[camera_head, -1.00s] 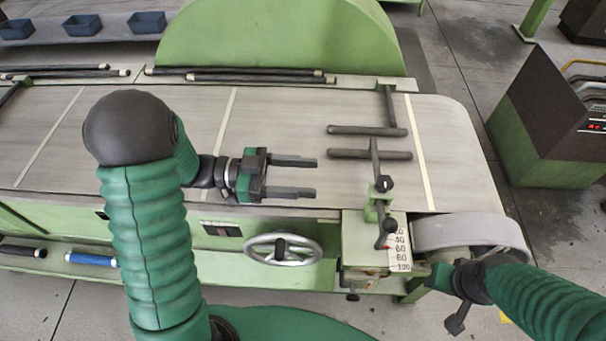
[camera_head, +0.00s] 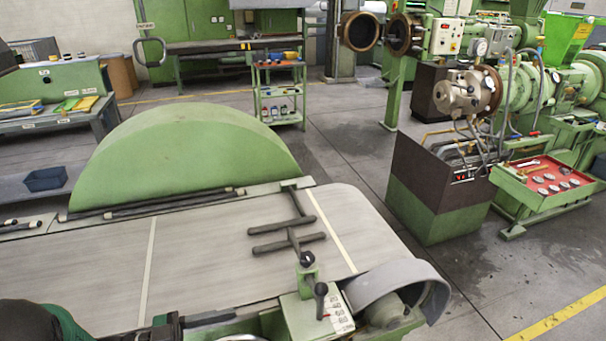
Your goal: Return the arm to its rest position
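My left arm (camera_head: 45,320) shows only at the bottom left corner, as a dark joint and green sleeve. My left gripper (camera_head: 212,322) is low at the bottom edge, over the near side of the conveyor belt (camera_head: 215,255). One dark finger points right; the rest is cut off by the frame, so I cannot tell how far apart the fingers are. I see nothing held in the visible part. My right arm and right gripper are out of view.
A large green half-round guard (camera_head: 190,155) stands behind the belt. A T-shaped dark bar (camera_head: 290,240) and a grey roller cover (camera_head: 400,285) sit at its right end. A green and brown machine cabinet (camera_head: 435,190) stands to the right. Grey floor (camera_head: 345,150) lies between.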

